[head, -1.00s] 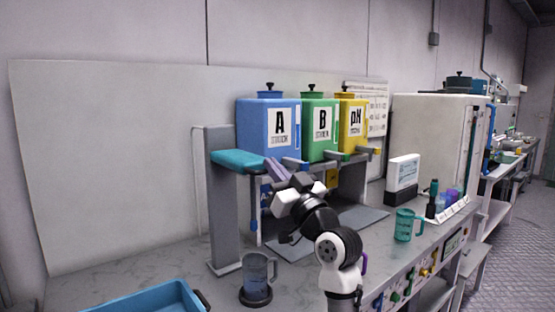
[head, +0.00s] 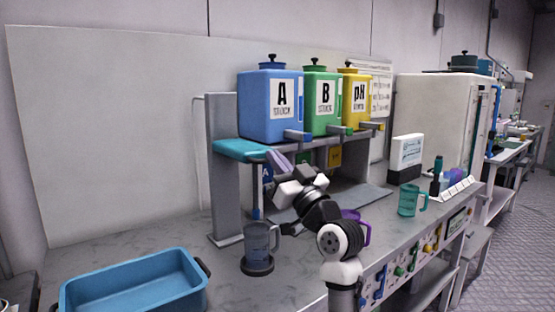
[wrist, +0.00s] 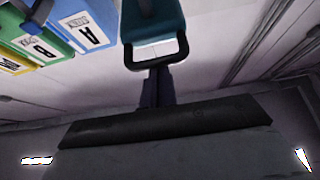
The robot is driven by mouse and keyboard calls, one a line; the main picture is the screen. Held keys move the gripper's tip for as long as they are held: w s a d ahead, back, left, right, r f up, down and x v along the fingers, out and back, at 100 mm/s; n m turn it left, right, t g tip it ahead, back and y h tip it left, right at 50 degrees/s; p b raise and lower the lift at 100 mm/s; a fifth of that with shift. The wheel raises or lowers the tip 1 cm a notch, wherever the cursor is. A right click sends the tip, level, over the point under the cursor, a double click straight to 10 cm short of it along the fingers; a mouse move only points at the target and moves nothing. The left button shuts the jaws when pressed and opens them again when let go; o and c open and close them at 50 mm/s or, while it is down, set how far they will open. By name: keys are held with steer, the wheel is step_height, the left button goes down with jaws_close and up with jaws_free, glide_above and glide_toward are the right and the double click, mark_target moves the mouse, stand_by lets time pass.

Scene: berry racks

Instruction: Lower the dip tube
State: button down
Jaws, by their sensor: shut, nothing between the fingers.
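The dip tube (head: 257,198) is a thin blue tube hanging upright under a teal arm (head: 236,149) on a grey column (head: 226,190). Its lower end is at about the rim of a grey-blue jug (head: 257,242); I cannot tell whether it is inside. The jug stands on a dark round base. My gripper (head: 273,157) is shut and empty, its purple fingers at the right end of the teal arm. In the wrist view the teal arm ends in a dark looped handle (wrist: 157,64), right at my fingertips. Whether they touch is unclear.
Blue A (head: 270,105), green B (head: 322,103) and yellow pH (head: 355,100) tanks stand on a shelf right of the column. A blue tray (head: 135,290) lies at front left. A teal mug (head: 408,200) and a white panel stand at right.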

step_height(320, 180, down, 11)
steer(key=b, duration=0.8)
steer(key=shift+r, duration=0.2)
